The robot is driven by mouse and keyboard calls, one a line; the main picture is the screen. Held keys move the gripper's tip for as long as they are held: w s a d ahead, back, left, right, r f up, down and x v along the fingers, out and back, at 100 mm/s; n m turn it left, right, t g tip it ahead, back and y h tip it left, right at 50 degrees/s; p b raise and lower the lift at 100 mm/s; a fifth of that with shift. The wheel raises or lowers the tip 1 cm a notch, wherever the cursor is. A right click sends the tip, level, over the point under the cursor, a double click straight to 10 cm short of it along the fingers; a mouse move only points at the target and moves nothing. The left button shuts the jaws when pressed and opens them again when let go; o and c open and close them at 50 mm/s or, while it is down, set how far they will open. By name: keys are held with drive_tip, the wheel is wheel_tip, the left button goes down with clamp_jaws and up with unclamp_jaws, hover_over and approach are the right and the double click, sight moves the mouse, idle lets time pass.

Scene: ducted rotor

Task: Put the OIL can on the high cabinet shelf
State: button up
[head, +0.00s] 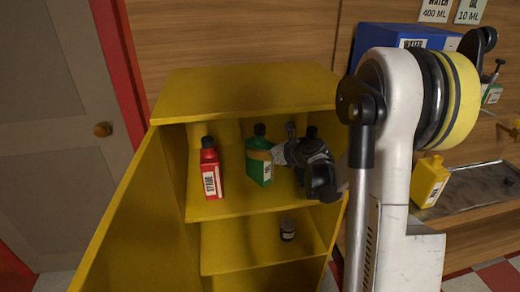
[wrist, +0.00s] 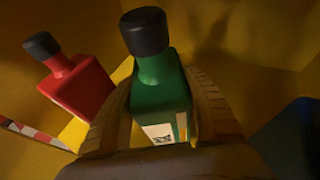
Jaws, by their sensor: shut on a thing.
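A green can (head: 259,168) with a black cap stands upright in the upper compartment of the open yellow cabinet (head: 245,90). Its label is too small to read. My gripper (head: 268,156) reaches in from the right and is shut on this can. In the wrist view the green can (wrist: 160,88) sits between both fingers of my gripper (wrist: 157,105). Whether its base touches the high shelf (head: 235,207) I cannot tell.
A red can (head: 210,172) stands left of the green can. A dark-capped thing (head: 311,131) is partly hidden behind my gripper. A small dark jar (head: 287,230) sits on the lower shelf. A yellow can (head: 430,181) stands by the worktop tray (head: 475,190). The cabinet door (head: 130,220) is open.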

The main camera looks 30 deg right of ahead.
drive_tip(key=shift+f+b, duration=0.5)
drive_tip(key=shift+f, duration=0.1)
drive_tip(key=o, duration=1.9)
drive_tip(key=shift+o, duration=0.2)
drive_tip(key=shift+s+d+r, duration=0.1)
drive_tip(key=shift+s+d, duration=0.3)
drive_tip(key=shift+s, duration=1.25)
drive_tip(key=shift+s+d+r, duration=0.1)
drive_tip(key=shift+s+d, duration=0.3)
drive_tip(key=shift+s, duration=1.2)
drive_tip(key=shift+s+d+r, duration=0.1)
drive_tip(key=shift+s+d, duration=0.3)
drive_tip(key=shift+s, duration=1.25)
